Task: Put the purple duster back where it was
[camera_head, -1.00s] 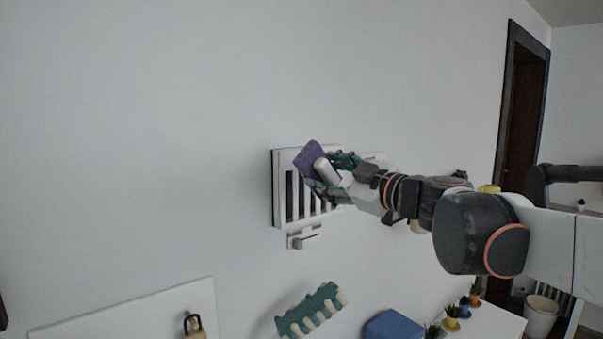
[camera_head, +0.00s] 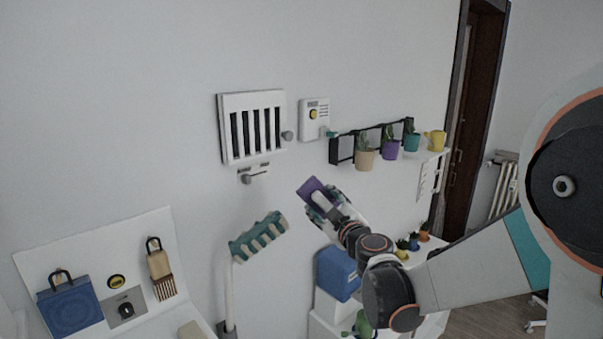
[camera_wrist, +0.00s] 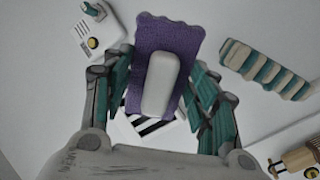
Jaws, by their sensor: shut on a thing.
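The purple duster (camera_head: 311,186), a purple pad with a white handle, is held in my gripper (camera_head: 327,204). In the head view it is in front of the wall, below and right of the slatted vent and away from it. In the wrist view the duster (camera_wrist: 183,45) stands between the two green-padded fingers of my gripper (camera_wrist: 168,95), with its white handle facing the camera. The fingers are on either side of the handle; the exact contact is hard to see. The duster covers part of the vent behind it in the wrist view.
The white vent (camera_head: 225,135) hangs on the wall, with a small hook plate (camera_head: 253,174) below. A white box with a yellow button (camera_head: 314,116) and a black rack of pots (camera_head: 343,150) are to its right. A blue bin (camera_head: 337,273) sits below.

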